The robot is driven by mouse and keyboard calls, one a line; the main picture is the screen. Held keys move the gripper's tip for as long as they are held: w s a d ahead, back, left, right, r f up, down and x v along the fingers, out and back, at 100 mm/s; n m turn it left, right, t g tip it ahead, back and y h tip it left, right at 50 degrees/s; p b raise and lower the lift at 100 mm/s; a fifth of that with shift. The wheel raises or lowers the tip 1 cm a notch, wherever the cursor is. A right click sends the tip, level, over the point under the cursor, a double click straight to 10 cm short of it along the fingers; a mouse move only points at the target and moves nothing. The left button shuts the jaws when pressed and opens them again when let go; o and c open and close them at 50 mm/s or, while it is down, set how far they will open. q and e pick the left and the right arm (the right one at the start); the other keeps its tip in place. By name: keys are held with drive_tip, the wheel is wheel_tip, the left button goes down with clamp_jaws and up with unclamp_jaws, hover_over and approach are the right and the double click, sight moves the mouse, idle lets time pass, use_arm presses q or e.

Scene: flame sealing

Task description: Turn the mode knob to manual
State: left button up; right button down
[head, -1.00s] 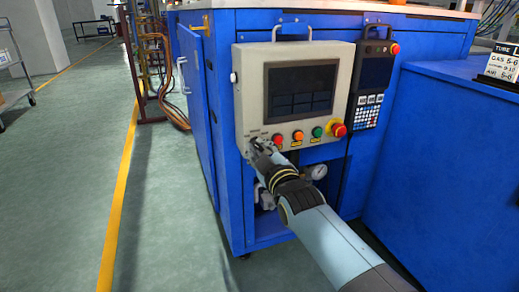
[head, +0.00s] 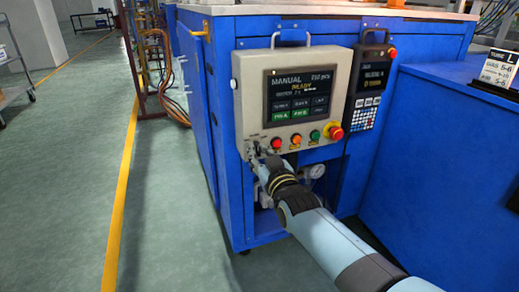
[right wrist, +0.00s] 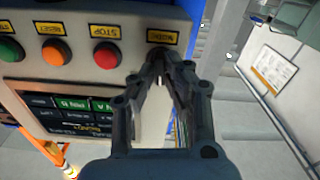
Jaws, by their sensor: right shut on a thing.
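The beige control panel (head: 249,100) is on the front of a blue cabinet. Its screen (head: 298,95) is lit and reads MANUAL. The mode knob (right wrist: 157,53) sits under the yellow MODE label (right wrist: 163,37) in the right wrist view, mostly hidden between my fingertips. My right gripper (head: 256,152) is at the panel's lower left corner, shut on the knob. In the right wrist view, the fingertips of my right gripper (right wrist: 160,58) close around the knob. The knob's pointer is hidden. My left gripper is not in view.
Beside the knob are a red STOP button (right wrist: 105,53), an orange RESET button (right wrist: 55,50) and a green button (right wrist: 9,50). A red emergency stop (head: 335,132) is at the panel's right end. A pendant (head: 371,80) hangs right of the panel. Open floor (head: 60,180) lies left.

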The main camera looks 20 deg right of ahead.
drive_tip(key=shift+m, duration=0.6)
drive_tip(key=c, duration=1.4)
unclamp_jaws()
drive_tip(key=shift+s, duration=0.2)
drive_tip(key=s, duration=1.1)
drive_tip(key=shift+s+d, duration=0.25)
drive_tip(key=shift+s, duration=0.05)
